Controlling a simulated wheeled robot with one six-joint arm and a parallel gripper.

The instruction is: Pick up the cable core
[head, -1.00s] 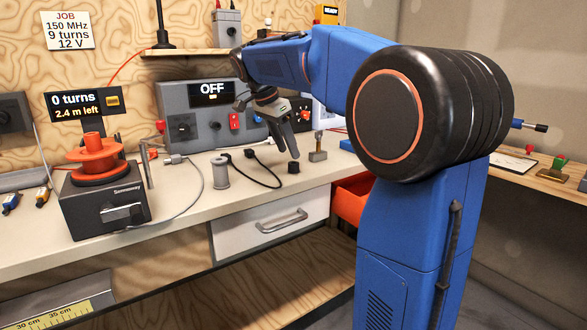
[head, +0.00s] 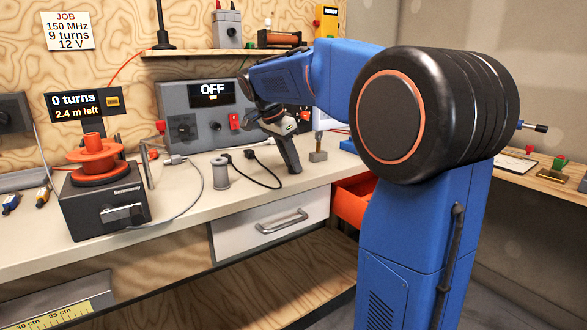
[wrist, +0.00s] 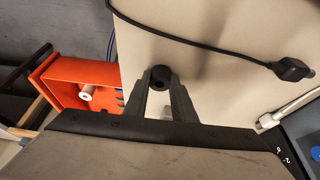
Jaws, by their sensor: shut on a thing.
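The cable core, a small black cylinder with a hole, shows in the wrist view (wrist: 161,77) between the two fingertips. My gripper (wrist: 160,85) is shut on it. In the head view my gripper (head: 294,168) points down over the right part of the workbench, close to its front edge. The core cannot be made out in the head view. Whether it touches the bench top is hard to tell.
A grey spool (head: 220,172) and a black cable (head: 262,172) lie left of my gripper. An orange bin (head: 352,203) sits below the bench edge. The power supply (head: 205,110) stands behind.

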